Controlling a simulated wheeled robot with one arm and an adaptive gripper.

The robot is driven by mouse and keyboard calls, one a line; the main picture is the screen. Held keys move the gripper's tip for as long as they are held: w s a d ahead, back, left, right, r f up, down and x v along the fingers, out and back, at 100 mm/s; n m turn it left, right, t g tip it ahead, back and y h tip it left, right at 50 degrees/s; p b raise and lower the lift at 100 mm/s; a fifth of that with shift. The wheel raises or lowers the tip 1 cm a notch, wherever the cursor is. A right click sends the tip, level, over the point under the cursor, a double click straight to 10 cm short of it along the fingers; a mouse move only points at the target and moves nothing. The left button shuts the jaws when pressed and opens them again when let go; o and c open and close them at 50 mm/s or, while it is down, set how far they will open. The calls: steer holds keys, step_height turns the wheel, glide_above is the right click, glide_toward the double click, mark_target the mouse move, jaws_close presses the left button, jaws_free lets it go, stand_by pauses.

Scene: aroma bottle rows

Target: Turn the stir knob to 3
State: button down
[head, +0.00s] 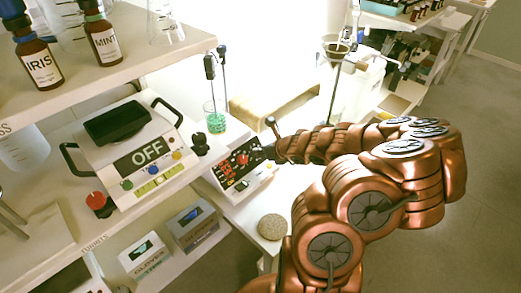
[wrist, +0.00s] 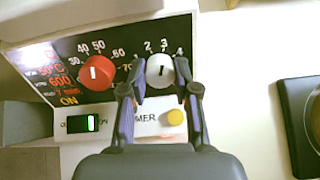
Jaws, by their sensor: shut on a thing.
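The white stir knob (wrist: 160,71) sits on the dark control panel, under a scale where 2, 3 and 4 can be read. Its small dark mark looks nearly upright, close to the 3, but the exact setting is hard to tell. My gripper (wrist: 160,78) has one finger on each side of this knob and is shut on it. In the head view my gripper (head: 264,152) reaches the panel of the small stirrer unit (head: 238,186) from the right and hides the stir knob.
A red knob (wrist: 97,72) with its own scale is just left of my fingers. A beaker with green contents (head: 215,119) stands behind the unit. A round tan disc (head: 272,227) lies in front.

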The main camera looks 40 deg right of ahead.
stand_by(0.3)
steer(key=c, duration=0.8)
jaws_free()
steer(key=shift+c, duration=0.2)
steer(key=shift+s+d+r, duration=0.15)
steer(key=shift+s+r, duration=0.2)
steer(key=shift+s, duration=0.05)
steer(key=v, duration=1.1)
steer(key=shift+f, duration=0.1)
